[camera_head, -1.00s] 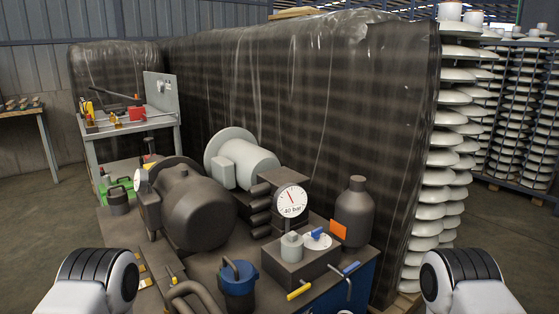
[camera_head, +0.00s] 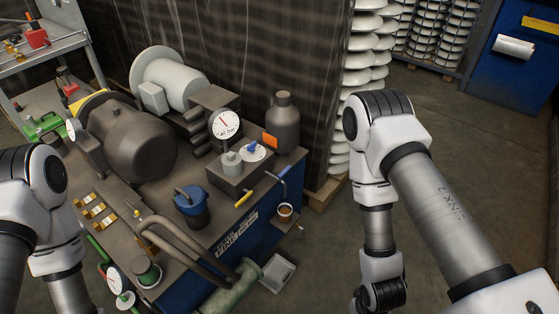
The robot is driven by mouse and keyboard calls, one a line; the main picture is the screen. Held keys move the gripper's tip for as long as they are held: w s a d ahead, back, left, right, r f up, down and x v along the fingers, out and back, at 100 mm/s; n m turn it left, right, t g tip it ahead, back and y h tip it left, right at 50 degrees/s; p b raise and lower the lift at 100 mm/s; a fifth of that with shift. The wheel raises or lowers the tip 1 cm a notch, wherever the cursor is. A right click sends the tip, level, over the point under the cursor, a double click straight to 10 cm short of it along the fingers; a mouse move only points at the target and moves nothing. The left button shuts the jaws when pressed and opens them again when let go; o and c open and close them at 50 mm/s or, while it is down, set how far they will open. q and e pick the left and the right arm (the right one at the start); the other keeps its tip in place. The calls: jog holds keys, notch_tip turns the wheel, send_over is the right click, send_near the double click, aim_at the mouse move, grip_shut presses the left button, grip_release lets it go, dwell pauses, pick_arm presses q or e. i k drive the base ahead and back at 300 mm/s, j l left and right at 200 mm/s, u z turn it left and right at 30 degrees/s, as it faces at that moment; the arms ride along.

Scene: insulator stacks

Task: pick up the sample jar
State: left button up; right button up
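A small pale jar with brown contents (camera_head: 285,211), which looks like the sample jar, stands on a small dark ledge (camera_head: 287,226) at the right front side of the machine bench. No gripper is near it in the picture. My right arm comes in from the lower right and bends down to the right of the jar, with clear space between. Its gripper is below the picture edge. My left arm is at the left edge and points down; its gripper is also out of view.
The bench carries a dark motor (camera_head: 130,142), a gauge (camera_head: 224,124), a dark bottle (camera_head: 283,122) and a blue pot (camera_head: 190,205). Curved pipes (camera_head: 180,240) stick out in front. A pale tray (camera_head: 278,273) sits low below the jar. Open floor lies at right.

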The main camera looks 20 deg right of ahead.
aim_at(284, 211)
jog(key=l+z, duration=0.1)
jog(key=l, duration=0.35)
jog(key=i+l, duration=0.15)
jog(key=l, duration=0.35)
jog(key=i+l+z, duration=0.15)
jog(key=l, duration=0.75)
jog(key=i+l+z, duration=0.15)
jog(key=l, duration=0.3)
